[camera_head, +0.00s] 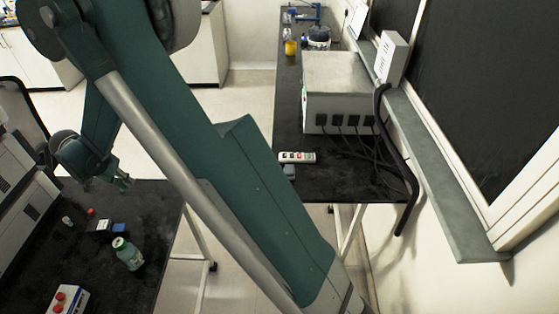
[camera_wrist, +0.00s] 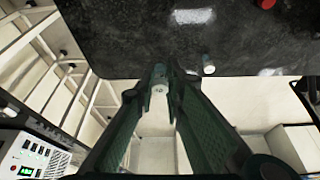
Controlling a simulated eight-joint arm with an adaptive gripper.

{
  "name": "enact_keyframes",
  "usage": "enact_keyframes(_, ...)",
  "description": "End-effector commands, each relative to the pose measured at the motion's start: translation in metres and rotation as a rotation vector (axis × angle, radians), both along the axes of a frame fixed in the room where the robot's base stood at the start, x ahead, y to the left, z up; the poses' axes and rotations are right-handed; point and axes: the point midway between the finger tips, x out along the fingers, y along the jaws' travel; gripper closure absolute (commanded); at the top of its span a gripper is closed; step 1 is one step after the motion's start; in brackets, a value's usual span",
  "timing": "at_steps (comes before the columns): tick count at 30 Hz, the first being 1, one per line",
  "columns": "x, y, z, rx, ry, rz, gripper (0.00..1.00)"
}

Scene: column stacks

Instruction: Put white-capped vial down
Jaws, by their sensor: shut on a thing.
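My gripper (camera_head: 124,183) is at the far edge of the black table at the lower left in the head view. In the wrist view my gripper (camera_wrist: 160,78) has its fingers closed around a small white-topped thing, which I take to be the white-capped vial (camera_wrist: 159,89). The vial is small and mostly hidden by the fingers. It appears held off the table, near the table's edge, with pale floor behind it. In the head view I cannot make out the held vial.
The black table (camera_head: 50,255) also bears another small white item (camera_head: 67,221), a red-capped item (camera_head: 91,212), a blue-and-white box (camera_head: 104,226), a green bottle (camera_head: 127,253) and a box with red tops (camera_head: 66,300). A grey machine (camera_head: 22,195) stands at its left.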

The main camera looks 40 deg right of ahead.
Motion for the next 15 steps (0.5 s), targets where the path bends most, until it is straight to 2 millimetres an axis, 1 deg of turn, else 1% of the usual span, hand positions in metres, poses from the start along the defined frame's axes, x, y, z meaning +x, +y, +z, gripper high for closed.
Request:
enact_keyframes(5, 0.001, -0.011, 0.001, 0.000, 0.000, -0.008, 0.94)
enact_keyframes(8, 0.003, -0.024, 0.001, 0.001, 0.001, -0.015, 0.94)
enact_keyframes(11, 0.004, -0.043, 0.002, 0.001, 0.001, -0.026, 0.94)
enact_keyframes(14, 0.005, -0.066, 0.003, 0.002, 0.002, -0.040, 0.94)
enact_keyframes(15, 0.005, -0.076, 0.004, 0.002, 0.003, -0.047, 0.94)
